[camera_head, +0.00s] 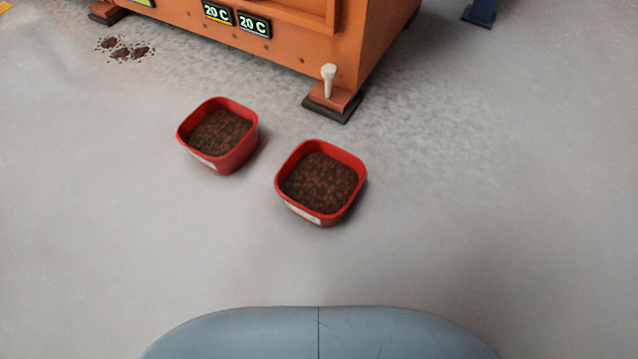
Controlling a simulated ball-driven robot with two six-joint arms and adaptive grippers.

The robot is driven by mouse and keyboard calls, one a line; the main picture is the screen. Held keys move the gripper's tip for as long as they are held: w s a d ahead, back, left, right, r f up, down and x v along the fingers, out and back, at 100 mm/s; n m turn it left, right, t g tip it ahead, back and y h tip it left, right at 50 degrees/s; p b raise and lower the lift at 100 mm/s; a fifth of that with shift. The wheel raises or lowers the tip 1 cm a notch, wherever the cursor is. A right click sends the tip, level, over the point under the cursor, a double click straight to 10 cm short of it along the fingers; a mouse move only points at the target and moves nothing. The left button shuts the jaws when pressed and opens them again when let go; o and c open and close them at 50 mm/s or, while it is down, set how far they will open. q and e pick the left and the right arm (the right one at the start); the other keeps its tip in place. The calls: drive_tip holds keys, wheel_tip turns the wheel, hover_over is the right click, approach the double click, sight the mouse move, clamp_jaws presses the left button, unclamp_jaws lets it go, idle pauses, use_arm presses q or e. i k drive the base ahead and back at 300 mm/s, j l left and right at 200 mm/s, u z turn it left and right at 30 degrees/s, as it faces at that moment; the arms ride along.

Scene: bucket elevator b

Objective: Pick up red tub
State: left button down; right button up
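Two red tubs stand upright on the grey floor, each filled with brown granules. The left red tub (240,157) is a little farther away. The right red tub (350,204) is nearer and close to the middle of the view. Each has a pale label on its near side. A gap of bare floor separates them. Neither of my grippers is in view.
An orange machine (375,35) with two "20 C" displays (236,19) stands behind the tubs. Its foot (333,100) with a pale bolt is near the right tub. Brown spills (125,50) lie at back left. A blue foot (481,12) stands at back right. Floor around the tubs is clear.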

sight(320, 181)
drive_tip(key=i+l+u, duration=0.1)
drive_tip(key=l+u, duration=0.35)
drive_tip(key=l, duration=0.6)
drive_tip(key=k+l+u, duration=0.1)
drive_tip(key=l+u, duration=0.3)
drive_tip(key=l, duration=0.65)
